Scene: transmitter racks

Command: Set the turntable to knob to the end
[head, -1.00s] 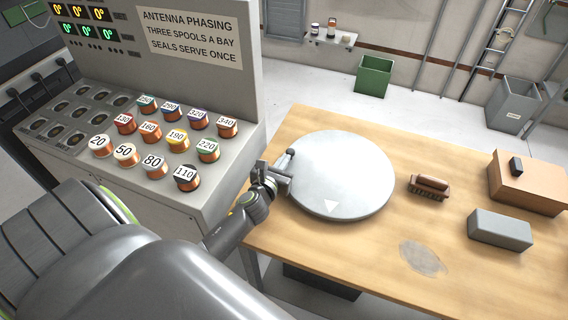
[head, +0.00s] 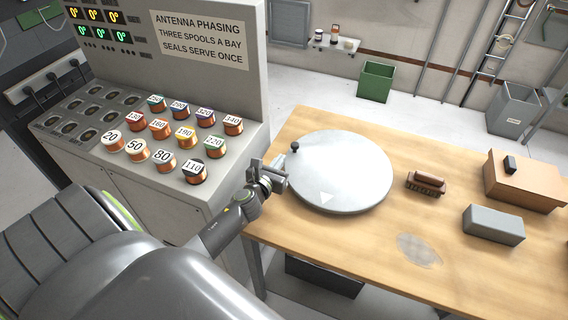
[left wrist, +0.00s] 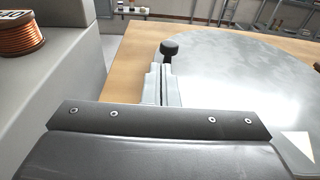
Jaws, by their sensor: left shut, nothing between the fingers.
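The turntable is a round grey disc (head: 345,175) lying on the wooden table, with a pale triangle mark (head: 327,197) near its front edge. Its small dark knob (head: 295,147) stands at the disc's back left edge; in the left wrist view the knob (left wrist: 169,48) shows just beyond my fingertips. My left gripper (head: 281,167) is shut and empty at the disc's left edge, in front of the knob. In the left wrist view its fingers (left wrist: 162,85) lie together, pointing toward the knob. Whether they touch the knob's stem I cannot tell. My right gripper is not in view.
A grey console (head: 225,190) with several numbered copper spools stands close on the left. On the table's right are a brown brush (head: 426,182), a grey box (head: 493,225) and a cardboard box (head: 525,182). The table front is mostly clear.

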